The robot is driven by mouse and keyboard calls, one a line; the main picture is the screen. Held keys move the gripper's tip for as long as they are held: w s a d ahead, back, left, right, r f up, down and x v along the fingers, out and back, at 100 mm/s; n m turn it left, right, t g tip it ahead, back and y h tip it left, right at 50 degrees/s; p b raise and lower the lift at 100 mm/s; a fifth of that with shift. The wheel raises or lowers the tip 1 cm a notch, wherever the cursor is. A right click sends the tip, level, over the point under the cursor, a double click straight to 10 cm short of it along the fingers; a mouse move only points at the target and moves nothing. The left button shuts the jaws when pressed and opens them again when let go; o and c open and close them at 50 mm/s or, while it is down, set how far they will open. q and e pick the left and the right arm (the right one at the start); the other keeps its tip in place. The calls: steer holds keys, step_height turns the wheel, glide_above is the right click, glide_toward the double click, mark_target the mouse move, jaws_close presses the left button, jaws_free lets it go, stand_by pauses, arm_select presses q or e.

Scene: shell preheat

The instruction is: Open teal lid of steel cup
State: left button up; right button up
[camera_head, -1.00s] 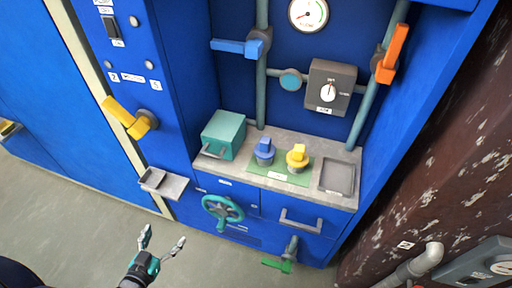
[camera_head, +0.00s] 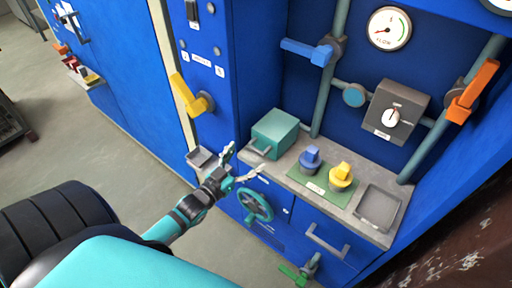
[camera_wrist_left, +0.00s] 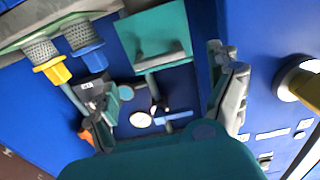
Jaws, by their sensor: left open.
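A teal box (camera_head: 276,131) with a grey front handle (camera_head: 259,149) stands at the left end of the grey counter; its front looks shut. It also shows at the top of the left wrist view (camera_wrist_left: 153,32). I cannot make out a separate steel cup with a teal lid. My left gripper (camera_head: 244,160) is open and empty, in front of the counter, a little left of and below the box handle in the head view. It appears apart from the box. My right gripper is not in view.
A blue knob (camera_head: 310,160) and a yellow knob (camera_head: 341,177) stand on a green mat beside the box. A grey tray (camera_head: 379,208) is at the right. A teal handwheel (camera_head: 255,206) sits below the counter. A yellow lever (camera_head: 186,96) and a small grey shelf (camera_head: 203,160) are at left.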

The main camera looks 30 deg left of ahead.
mark_target(255, 150)
arm_select(q)
steer(key=w, duration=0.5)
steer(key=shift+w+d, duration=0.15)
steer(key=shift+d, duration=0.05)
